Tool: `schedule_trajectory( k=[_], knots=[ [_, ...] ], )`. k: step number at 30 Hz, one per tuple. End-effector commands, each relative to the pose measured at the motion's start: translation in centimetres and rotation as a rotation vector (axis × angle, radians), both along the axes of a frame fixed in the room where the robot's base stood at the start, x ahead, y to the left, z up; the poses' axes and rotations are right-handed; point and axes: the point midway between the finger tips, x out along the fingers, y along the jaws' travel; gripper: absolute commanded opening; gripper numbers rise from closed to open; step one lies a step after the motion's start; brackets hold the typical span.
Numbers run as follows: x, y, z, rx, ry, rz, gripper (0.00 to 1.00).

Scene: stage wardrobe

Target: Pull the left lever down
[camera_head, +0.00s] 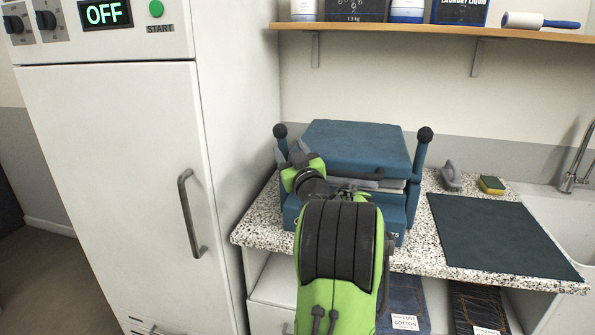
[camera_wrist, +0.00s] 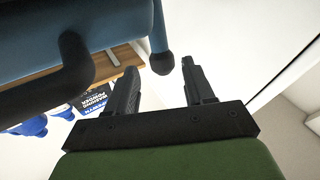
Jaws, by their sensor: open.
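A blue press (camera_head: 355,148) stands on the counter with its padded top and a dark front handle bar. The left lever (camera_head: 280,132) is upright at its left side, with a black ball knob. The right lever (camera_head: 424,135) is upright at its right side. My gripper (camera_head: 290,153) is open at the press's left side, just in front of and below the left knob. In the wrist view, the black knob of the left lever (camera_wrist: 162,63) appears between the tips of my open gripper (camera_wrist: 159,70). I cannot tell whether it touches either finger. My arm hides part of the press front.
A tall white cabinet (camera_head: 120,180) with a grey handle stands close on the left. A dark mat (camera_head: 500,235), a sponge (camera_head: 491,184) and a sink (camera_head: 560,215) are to the right. A wooden shelf (camera_head: 430,31) with bottles and boxes hangs above.

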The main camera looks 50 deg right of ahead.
Motion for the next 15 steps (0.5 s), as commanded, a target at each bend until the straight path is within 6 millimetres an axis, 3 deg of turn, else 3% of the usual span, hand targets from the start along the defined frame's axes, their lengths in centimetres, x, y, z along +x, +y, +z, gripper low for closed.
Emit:
schedule_trajectory(
  k=[3,6,15],
  knots=[
    [-2.7,1.6,-1.1,0.001,-0.002,-0.004,0.53],
    [-4.2,2.5,-1.4,0.002,0.000,-0.003,0.53],
    [-5.1,3.3,-1.5,0.000,0.000,0.000,0.53]
  ],
)
